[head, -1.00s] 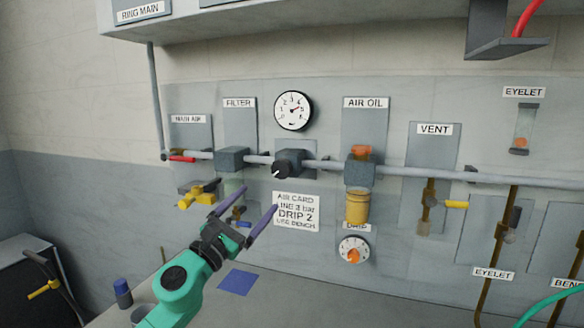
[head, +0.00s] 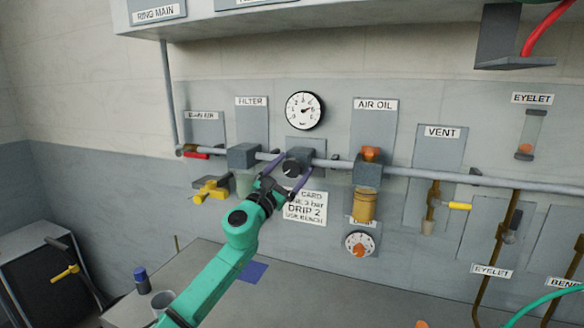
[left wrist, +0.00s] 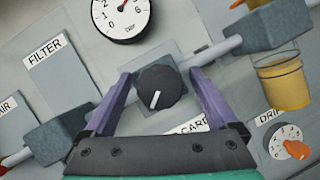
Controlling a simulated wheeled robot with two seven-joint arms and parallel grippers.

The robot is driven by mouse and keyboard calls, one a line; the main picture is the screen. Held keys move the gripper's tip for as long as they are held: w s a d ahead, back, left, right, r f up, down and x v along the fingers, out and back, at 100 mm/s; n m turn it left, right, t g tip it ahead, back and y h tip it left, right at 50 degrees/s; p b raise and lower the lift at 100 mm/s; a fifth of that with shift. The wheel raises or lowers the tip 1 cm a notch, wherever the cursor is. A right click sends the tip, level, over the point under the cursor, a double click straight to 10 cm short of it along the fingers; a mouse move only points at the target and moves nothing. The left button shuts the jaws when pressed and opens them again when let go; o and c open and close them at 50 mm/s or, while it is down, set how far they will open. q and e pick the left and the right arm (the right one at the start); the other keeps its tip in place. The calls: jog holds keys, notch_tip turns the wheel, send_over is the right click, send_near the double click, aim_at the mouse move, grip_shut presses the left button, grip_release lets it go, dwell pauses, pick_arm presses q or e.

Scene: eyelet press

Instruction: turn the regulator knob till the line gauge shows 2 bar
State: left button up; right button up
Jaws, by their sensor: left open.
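The black regulator knob (head: 291,169) with a white pointer mark sits on the pipe below the line gauge (head: 304,111). My left gripper (head: 287,163) is open, its purple fingers either side of the knob. In the left wrist view the knob (left wrist: 157,89) lies between the fingertips (left wrist: 161,76), with small gaps showing; the white mark points down and slightly left. The gauge (left wrist: 122,14) is cut off at the top there; its dark-rimmed white dial has a needle pointing up and right in the head view, too small to read exactly. My right gripper is out of view.
The pipe (head: 430,175) runs across the wall panel. The filter block (head: 243,155) is left of the knob, the air-oil unit (head: 367,173) right. Below are a partly hidden card (head: 306,211) and the drip dial (head: 360,244). A blue-capped bottle (head: 142,281) stands on the bench.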

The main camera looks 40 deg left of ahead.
pick_arm(q)
jog(key=c, duration=1.4)
jog(key=shift+o, duration=0.2)
